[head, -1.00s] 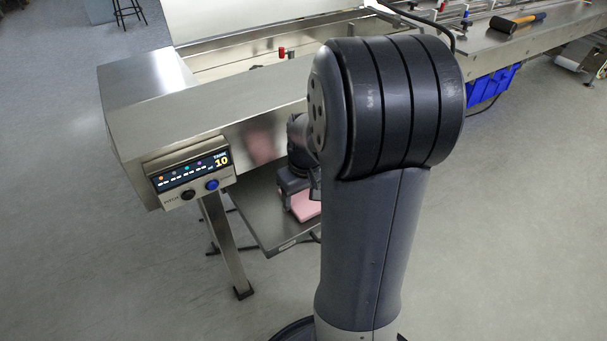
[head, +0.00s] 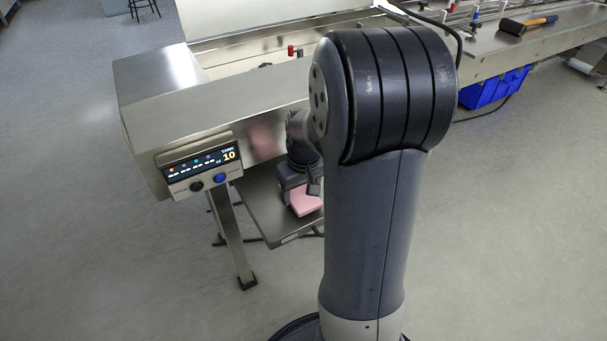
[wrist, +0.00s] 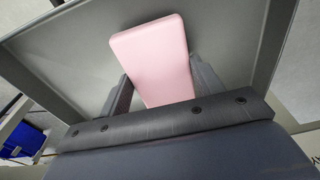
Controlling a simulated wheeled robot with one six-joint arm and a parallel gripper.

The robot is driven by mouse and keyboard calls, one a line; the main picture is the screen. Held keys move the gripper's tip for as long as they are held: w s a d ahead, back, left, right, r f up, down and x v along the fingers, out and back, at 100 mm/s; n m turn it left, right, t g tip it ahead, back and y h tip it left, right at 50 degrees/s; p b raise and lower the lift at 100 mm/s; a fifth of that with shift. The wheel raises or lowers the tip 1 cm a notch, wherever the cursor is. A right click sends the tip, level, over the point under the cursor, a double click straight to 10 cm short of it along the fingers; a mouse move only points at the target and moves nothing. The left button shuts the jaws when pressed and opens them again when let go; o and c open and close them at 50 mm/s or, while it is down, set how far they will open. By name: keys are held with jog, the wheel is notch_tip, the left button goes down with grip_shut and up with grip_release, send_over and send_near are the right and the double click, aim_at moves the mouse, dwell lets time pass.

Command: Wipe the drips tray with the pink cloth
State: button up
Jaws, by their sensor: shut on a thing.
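The pink cloth (head: 304,201) is a flat, rounded block at the end of my arm, low over the steel drips tray (head: 262,205). In the wrist view the pink cloth (wrist: 151,55) sits between the two fingers of my gripper (wrist: 155,88), which is shut on it. The tray (wrist: 60,58) spreads out behind the cloth in that view, with raised edges. The cloth looks at or very near the tray's surface; I cannot tell whether it touches. My arm hides the right part of the tray in the head view.
The steel machine housing (head: 215,95) overhangs the tray, with a control panel (head: 198,170) on its front. A support leg (head: 232,240) stands left of the tray. Floor at left is clear.

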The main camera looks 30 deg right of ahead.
notch_tip(320, 180, up, 2)
jog(key=shift+d+r+p, duration=0.1)
jog(key=shift+p, duration=0.25)
notch_tip(320, 180, up, 5)
jog(key=p, duration=0.4)
